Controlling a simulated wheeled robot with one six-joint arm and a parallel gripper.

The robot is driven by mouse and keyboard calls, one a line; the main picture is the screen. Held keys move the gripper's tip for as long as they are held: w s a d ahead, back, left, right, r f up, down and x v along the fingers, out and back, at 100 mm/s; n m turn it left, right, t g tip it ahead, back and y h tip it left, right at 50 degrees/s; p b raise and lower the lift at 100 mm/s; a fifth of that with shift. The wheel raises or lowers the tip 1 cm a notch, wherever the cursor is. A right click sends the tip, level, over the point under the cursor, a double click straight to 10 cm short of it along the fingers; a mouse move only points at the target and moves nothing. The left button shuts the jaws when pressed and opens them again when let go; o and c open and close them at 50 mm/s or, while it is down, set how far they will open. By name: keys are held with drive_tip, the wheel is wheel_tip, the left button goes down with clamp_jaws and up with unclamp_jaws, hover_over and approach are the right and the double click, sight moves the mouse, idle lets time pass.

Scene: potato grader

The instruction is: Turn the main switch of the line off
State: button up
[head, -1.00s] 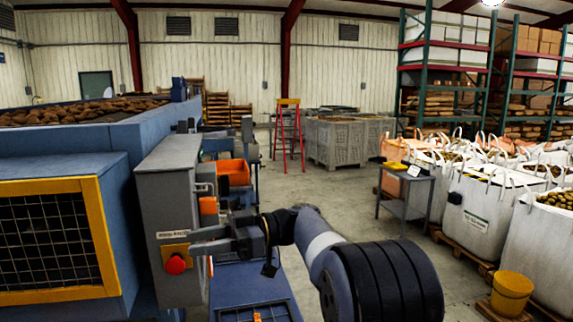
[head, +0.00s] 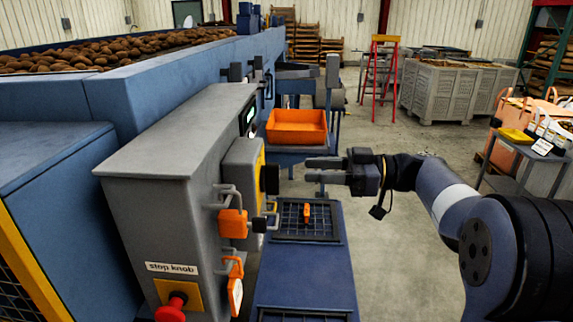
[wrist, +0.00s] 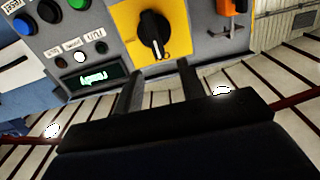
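The main switch appears to be the black rotary knob (wrist: 152,34) on a yellow plate (wrist: 127,22) in the wrist view. Its white pointer mark is toward the bottom of the picture. In the head view the black knob (head: 269,179) shows side-on, on a grey box (head: 240,172) fixed to the cabinet. My gripper (head: 309,170) is open and empty, to the right of the knob with a gap between. In the wrist view the two fingers of my gripper (wrist: 158,72) point at the plate, apart and just below the knob.
A red stop knob (head: 172,308) sits low on the grey cabinet (head: 165,205). Orange lock-like pieces (head: 232,223) hang on its side. A lit green display (wrist: 92,77) and several buttons are beside the switch. An orange bin (head: 297,127) stands behind. Open floor lies right.

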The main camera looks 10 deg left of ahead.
sight(271, 179)
drive_tip(key=a+p, duration=0.1)
drive_tip(key=a, duration=0.5)
drive_tip(key=shift+a, duration=0.25)
drive_tip(key=shift+s, duration=0.1)
clamp_jaws()
